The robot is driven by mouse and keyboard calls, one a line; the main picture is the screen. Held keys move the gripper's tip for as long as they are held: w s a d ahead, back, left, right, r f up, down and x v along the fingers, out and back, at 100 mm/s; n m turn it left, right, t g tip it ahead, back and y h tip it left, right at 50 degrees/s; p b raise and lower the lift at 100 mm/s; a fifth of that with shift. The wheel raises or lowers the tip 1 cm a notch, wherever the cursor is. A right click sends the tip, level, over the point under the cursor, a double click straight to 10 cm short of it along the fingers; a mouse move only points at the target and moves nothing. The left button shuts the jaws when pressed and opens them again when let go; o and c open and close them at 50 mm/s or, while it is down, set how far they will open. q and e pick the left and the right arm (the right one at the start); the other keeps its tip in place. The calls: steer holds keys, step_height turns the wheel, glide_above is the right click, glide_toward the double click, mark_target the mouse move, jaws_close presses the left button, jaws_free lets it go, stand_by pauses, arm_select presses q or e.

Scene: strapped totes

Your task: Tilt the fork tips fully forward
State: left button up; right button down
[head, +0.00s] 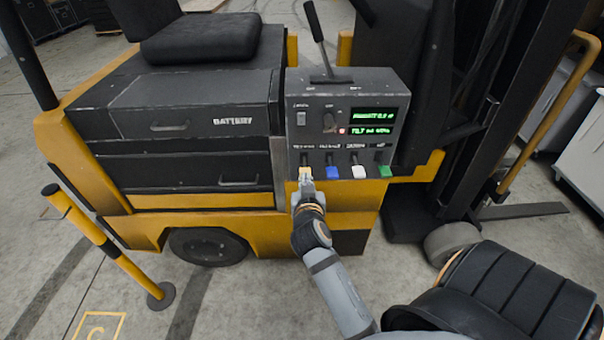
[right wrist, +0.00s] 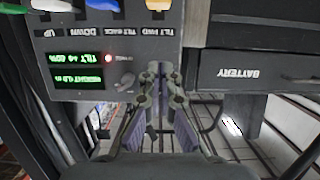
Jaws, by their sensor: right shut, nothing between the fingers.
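The control panel (head: 345,110) of the yellow and black forklift faces me. Along its lower edge sit a yellow lever (head: 304,172), a blue lever (head: 332,172), a white lever (head: 358,171) and a green lever (head: 384,170). A green display (head: 372,130) has a tilt line, its value too small to read surely. My right gripper (head: 306,184) is shut and empty, right at the yellow lever; contact is unclear. In the right wrist view the panel is upside down, with the yellow lever (right wrist: 158,4) beyond the fingertips (right wrist: 163,68). A fork (head: 525,211) lies low at the right.
A tall lever (head: 317,35) stands on the panel's top. A battery drawer (head: 190,110) is left of the panel. A striped post (head: 105,245) stands at the left. The dark mast (head: 480,100) rises at the right.

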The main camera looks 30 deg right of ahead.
steer(key=p, duration=0.2)
glide_above(305, 171)
steer(key=s+a, duration=0.2)
steer(key=s, duration=0.1)
step_height(305, 171, down, 2)
steer(key=f, duration=0.3)
steer(key=shift+w+f, duration=0.25)
steer(key=shift+f, duration=0.05)
arm_select(q)
steer(key=shift+s+r, duration=0.15)
steer(key=shift+r, duration=1.05)
arm_select(e)
steer(key=shift+f, duration=0.45)
arm_select(q)
steer(key=shift+f, duration=0.1)
